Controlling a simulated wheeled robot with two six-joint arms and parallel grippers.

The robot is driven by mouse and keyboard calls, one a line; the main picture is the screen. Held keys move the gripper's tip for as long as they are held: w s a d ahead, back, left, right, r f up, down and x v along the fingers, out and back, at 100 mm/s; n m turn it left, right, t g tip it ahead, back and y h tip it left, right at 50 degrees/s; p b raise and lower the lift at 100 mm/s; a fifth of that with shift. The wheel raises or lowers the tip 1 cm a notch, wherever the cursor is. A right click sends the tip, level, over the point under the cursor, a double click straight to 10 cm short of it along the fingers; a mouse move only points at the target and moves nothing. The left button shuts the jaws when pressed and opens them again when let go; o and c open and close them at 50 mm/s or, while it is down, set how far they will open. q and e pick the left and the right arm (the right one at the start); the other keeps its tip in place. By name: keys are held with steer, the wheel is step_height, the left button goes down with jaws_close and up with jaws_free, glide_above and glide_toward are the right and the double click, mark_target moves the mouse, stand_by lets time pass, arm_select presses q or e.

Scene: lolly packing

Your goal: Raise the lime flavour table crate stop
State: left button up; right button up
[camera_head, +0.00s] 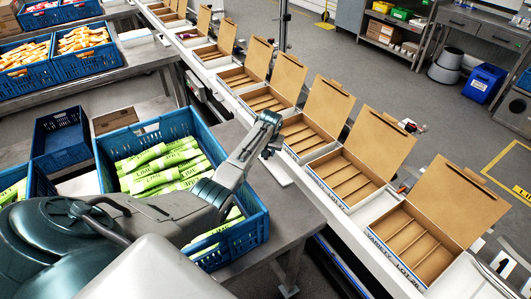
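The blue lime crate (262,228) stands on a grey steel table (300,222) and holds several green packs marked LIME (165,165). My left arm reaches across this crate from the lower left and hides part of it. My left gripper (268,146) is beyond the crate's far right corner, near the table edge by the conveyor. Its fingers are small and partly hidden, so I cannot tell whether they are open. A pale flat plate (279,173) lies just below the gripper; I cannot tell whether it is the crate stop or whether they touch. My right gripper is out of view.
Open cardboard boxes with dividers (345,177) line the conveyor (365,212) close to the right of the gripper, lids upright. An empty dark blue crate (62,138) stands to the left. Crates of orange packs (83,40) stand on a farther table.

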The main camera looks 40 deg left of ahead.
arm_select(q)
steer(key=shift+w+d+g+b, duration=0.15)
steer(key=shift+w+g+b, duration=0.2)
steer(key=shift+g, duration=0.05)
steer(key=w+g+y+b, duration=0.1)
steer(key=b, duration=0.2)
steer(key=g+b, duration=0.2)
steer(key=b, duration=0.2)
steer(key=shift+w+d+r+m+y, duration=0.1)
steer(key=shift+w+d+m+y, duration=0.2)
steer(key=shift+w+d+y, duration=0.1)
steer(key=shift+w+r+g+b, duration=0.25)
steer(key=shift+g+b, duration=0.15)
steer(key=shift+b, duration=0.45)
steer(key=o, duration=1)
steer(key=shift+c, duration=0.2)
steer(key=b+v, duration=0.2)
steer(key=v, duration=0.8)
steer(key=shift+d+r+b, duration=0.25)
steer(key=shift+r+b, duration=0.05)
